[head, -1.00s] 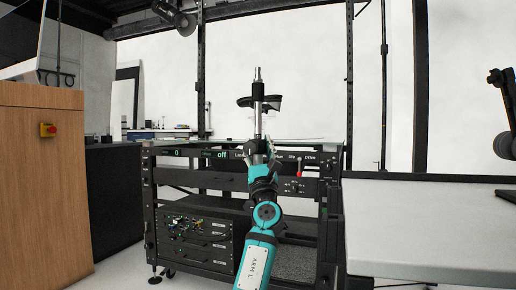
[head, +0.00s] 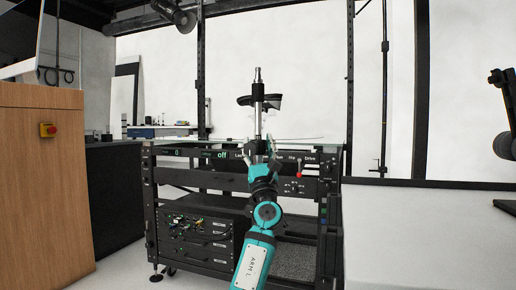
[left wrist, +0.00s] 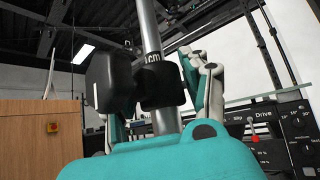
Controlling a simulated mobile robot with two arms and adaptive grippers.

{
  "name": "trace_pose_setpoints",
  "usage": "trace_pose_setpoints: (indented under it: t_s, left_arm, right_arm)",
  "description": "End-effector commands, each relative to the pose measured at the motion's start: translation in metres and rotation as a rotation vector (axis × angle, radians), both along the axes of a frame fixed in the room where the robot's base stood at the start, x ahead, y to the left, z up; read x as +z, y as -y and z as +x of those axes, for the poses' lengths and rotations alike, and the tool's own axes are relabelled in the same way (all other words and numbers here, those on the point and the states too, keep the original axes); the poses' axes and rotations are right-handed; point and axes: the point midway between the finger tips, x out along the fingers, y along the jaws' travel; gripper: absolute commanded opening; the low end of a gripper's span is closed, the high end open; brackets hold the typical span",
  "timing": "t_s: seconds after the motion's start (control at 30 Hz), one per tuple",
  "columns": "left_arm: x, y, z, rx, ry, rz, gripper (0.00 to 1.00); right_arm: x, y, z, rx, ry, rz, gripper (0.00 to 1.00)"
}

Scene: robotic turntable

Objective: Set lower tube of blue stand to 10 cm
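A stand's upright silver tube (head: 258,122) rises at the middle of the rack, with a black clamp and dark curved part (head: 258,101) higher up. No blue shows on the stand. In the left wrist view the silver tube (left wrist: 146,30) passes through a black collar (left wrist: 160,86) with a big black knob (left wrist: 112,80) on its left. A "cm" mark shows just above the collar. My left gripper (head: 260,150) is at the tube's lower part. Its fingers (left wrist: 160,92) look apart, one on each side of the collar. The left finger is partly hidden behind the knob. My right gripper is out of view.
The black rack (head: 240,187) carries a control panel with an "off" display and a red-tipped lever (head: 299,168). A white table (head: 430,240) stands at right and a wooden cabinet (head: 40,190) at left. Wall-side floor lies between cabinet and rack.

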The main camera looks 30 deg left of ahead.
Motion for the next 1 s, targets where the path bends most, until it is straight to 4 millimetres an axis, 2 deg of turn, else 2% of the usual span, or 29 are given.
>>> trace_pose_setpoints:
  t_s: [0.03, 0.1, 0.47, 1.0]
  left_arm:
    - [-0.001, 0.0, 0.0, 0.001, -0.001, 0.0, 0.55]
    - [-0.001, -0.001, 0.0, 0.001, -0.002, 0.0, 0.64]
    - [-0.008, 0.003, -0.001, 0.001, -0.006, -0.001, 0.64]
    - [-0.078, 0.05, -0.053, 0.001, -0.006, -0.001, 0.64]
  right_arm:
    - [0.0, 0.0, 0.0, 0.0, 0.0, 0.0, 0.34]
    - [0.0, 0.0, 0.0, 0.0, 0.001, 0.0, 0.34]
    - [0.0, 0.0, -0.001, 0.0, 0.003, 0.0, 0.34]
    - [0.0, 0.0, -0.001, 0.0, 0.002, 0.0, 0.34]
